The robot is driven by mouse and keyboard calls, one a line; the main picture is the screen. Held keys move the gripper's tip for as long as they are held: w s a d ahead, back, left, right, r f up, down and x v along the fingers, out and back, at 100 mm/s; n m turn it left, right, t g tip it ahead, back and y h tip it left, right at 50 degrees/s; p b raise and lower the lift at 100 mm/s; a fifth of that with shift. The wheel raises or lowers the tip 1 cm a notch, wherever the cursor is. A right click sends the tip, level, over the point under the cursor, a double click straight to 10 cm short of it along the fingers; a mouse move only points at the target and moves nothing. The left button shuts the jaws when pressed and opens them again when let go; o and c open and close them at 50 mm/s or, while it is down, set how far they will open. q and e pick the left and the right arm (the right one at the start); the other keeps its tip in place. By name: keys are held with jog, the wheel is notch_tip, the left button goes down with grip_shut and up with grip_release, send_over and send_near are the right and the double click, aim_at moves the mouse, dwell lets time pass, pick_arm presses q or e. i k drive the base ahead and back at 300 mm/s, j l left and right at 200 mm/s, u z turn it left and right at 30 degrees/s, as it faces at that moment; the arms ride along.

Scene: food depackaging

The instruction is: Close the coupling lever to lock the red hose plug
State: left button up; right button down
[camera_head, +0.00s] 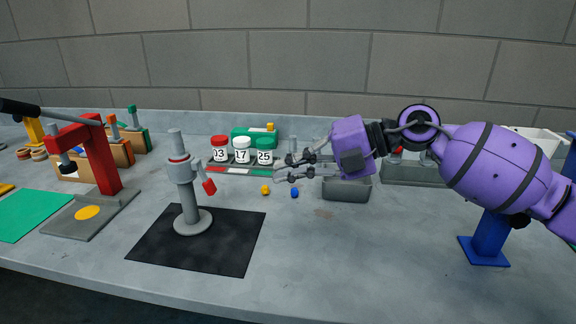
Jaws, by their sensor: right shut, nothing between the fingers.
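A grey coupling post (188,205) stands upright on a round base on a black mat (150,254), left of centre. A red ring (179,159) sits near its top, with a grey cylinder above it; I cannot clearly tell the hose plug apart from the coupling. The lever's red handle (208,187) hangs down and outward on the right side of the post, apart from the column. My right gripper (290,168) is shut and empty, to the right of the lever and clear of it. My left gripper is not in view.
A yellow piece (265,190) and a blue piece (294,193) lie near my right gripper. A red press (100,155) stands left.

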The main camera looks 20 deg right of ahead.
aim_at(210, 186)
jog(key=k, duration=1)
